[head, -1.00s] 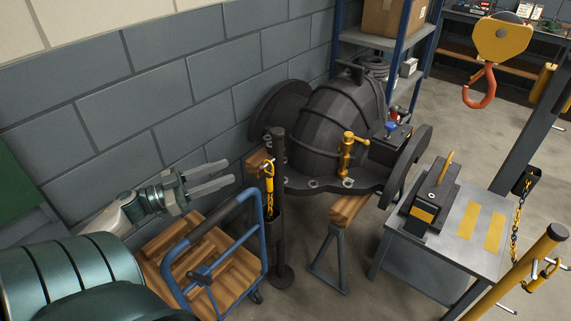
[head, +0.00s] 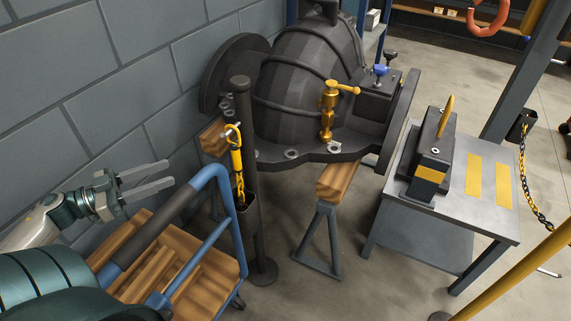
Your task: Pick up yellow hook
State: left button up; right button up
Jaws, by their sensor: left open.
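The yellow hook (head: 236,160) hangs near the top of a dark upright post (head: 246,130), with a silver clip at its upper end. A yellow chain runs down from it into a small dark holder on the post. My left gripper (head: 168,174) is open and empty. It is left of the hook in the picture, apart from it, with its fingers pointing right towards the post. My right gripper is not in view.
A blue-framed cart (head: 222,228) with wooden slats stands below my left gripper. Behind the post is a large dark casing (head: 300,95) on wooden-topped stands. A grey table (head: 490,225) holds a black and yellow block (head: 430,160). A grey wall is at the left.

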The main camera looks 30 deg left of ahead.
pick_arm(q)
jog(key=shift+f, duration=0.15)
jog(key=shift+w, duration=0.1)
send_near(235, 150)
jog(key=w, duration=0.2)
jog(key=shift+w+d+f, duration=0.25)
jog(key=shift+f, duration=0.1)
dwell(0.3)
